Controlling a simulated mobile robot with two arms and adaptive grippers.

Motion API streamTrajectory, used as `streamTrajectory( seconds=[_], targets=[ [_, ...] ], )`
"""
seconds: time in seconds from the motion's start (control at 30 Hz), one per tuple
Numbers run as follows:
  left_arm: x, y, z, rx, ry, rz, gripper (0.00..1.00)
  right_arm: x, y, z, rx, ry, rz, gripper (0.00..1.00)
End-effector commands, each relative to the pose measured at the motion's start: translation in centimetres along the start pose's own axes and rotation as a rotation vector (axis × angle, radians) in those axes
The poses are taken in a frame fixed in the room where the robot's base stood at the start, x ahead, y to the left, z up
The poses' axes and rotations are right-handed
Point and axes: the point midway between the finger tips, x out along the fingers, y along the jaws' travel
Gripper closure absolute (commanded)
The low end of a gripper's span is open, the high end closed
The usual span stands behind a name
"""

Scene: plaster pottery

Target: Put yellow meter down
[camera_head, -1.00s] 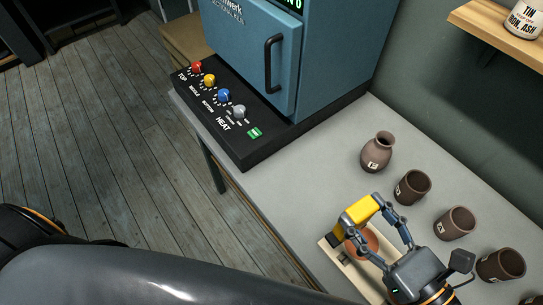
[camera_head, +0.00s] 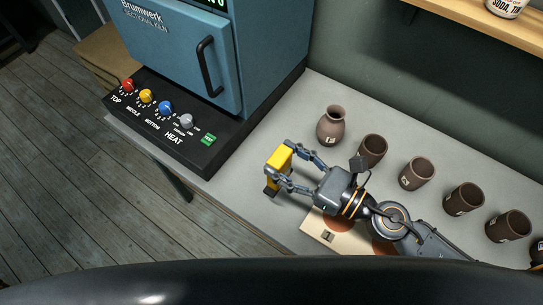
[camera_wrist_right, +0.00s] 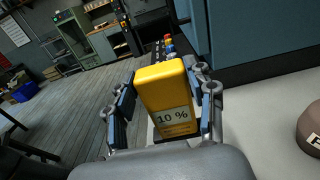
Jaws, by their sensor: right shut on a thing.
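The yellow meter (camera_head: 280,157) is between the fingers of my right gripper (camera_head: 283,166), which is shut on it. It is over the grey table (camera_head: 233,196), left of the vase and near the table's front edge. In the right wrist view the meter (camera_wrist_right: 162,88) stands between both fingers and shows a "10 %" label. I cannot tell whether its dark lower end touches the table. My left gripper is not in view.
A blue kiln (camera_head: 186,50) with a black knob panel (camera_head: 158,120) stands at the left. A brown vase (camera_head: 331,127) and several brown cups (camera_head: 416,172) stand in a row along the back. A pale board (camera_head: 322,236) lies partly under my right arm.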

Motion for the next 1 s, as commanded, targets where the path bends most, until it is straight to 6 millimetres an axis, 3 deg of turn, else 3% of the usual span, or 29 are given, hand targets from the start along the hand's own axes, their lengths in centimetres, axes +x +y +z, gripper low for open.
streamTrajectory(
  seconds=[0.03,0.1,0.3,0.47,0.7,1.0],
  targets=[
    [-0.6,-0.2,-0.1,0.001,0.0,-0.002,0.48,1.4,-0.7,-0.1,-0.001,-0.005,-0.002,0.84],
    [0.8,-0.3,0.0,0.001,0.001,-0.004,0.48,2.3,-1.1,-2.4,0.004,-0.004,-0.003,0.84],
    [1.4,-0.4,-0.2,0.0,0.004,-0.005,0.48,4.4,-2.1,-5.1,0.003,-0.003,-0.001,0.84],
    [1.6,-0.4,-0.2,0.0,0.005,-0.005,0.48,5.1,-2.4,-6.0,0.001,-0.001,0.0,0.84],
    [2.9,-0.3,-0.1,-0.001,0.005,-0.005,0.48,5.4,-2.5,-9.2,0.003,-0.001,-0.002,0.84],
    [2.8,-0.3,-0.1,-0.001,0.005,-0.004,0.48,5.4,-2.5,-9.3,0.0,-0.002,0.0,0.84]
  ],
)
